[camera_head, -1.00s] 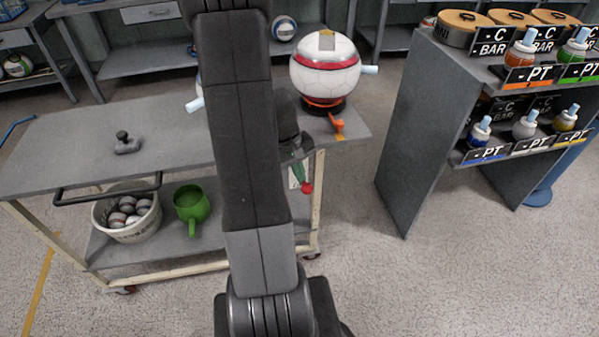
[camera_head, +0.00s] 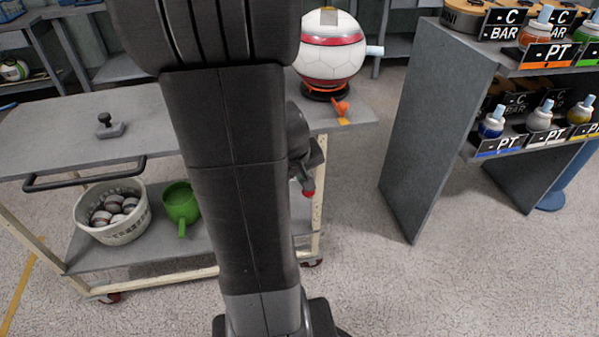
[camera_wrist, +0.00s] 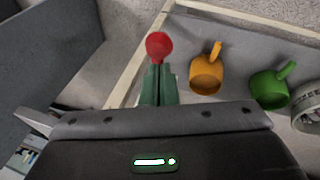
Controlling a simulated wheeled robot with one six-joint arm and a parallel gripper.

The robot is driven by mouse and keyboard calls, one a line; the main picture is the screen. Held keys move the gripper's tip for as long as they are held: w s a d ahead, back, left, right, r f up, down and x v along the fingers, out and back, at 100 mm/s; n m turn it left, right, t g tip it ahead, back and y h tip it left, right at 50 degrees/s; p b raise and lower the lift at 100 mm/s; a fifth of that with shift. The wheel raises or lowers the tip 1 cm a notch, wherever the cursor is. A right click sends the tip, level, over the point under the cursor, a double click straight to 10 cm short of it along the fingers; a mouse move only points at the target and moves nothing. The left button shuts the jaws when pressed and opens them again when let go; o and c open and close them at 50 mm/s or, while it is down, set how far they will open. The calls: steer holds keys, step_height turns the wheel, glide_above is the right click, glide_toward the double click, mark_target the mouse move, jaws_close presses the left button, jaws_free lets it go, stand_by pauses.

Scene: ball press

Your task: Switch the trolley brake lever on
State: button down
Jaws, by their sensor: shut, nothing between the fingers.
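The brake lever's round red knob (camera_head: 308,194) shows at the right end of the trolley (camera_head: 60,135), below its top. The knob shows larger in the wrist view (camera_wrist: 159,46). My gripper (camera_wrist: 158,68) has its green fingers shut together and empty, pointing at the knob. The fingertips are right by the knob; I cannot tell whether they touch it. In the head view my gripper (camera_head: 309,172) sits just above the knob, partly behind my arm. The lever's shaft is hidden, so I cannot tell its setting.
A ball on an orange-levered press (camera_head: 330,62) stands on the trolley top above my gripper. A white basket of balls (camera_head: 110,232) and green mug (camera_head: 180,204) are on the lower shelf, with an orange mug (camera_wrist: 206,78). A grey rack (camera_head: 430,130) stands right; floor between is clear.

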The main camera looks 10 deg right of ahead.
steer(key=shift+s+f+t+b, duration=0.25)
steer(key=shift+f+t+b, duration=0.55)
steer(key=shift+b, duration=0.85)
steer(key=shift+s+f+t+b, duration=0.25)
steer(key=shift+f+t+b, duration=0.5)
steer(key=shift+b, duration=0.9)
steer(key=shift+f+g+b, duration=0.35)
steer(key=shift+f+b, duration=0.8)
steer(key=shift+b, duration=0.45)
steer(key=shift+s+f, duration=0.1)
steer(key=shift+s, duration=0.05)
step_height(320, 180, up, 5)
steer(key=a+p, duration=0.1)
steer(key=p, duration=0.8)
glide_toward(303, 193)
steer(key=v, duration=0.2)
steer(key=shift+s+a, duration=0.25)
steer(key=shift+a, duration=0.05)
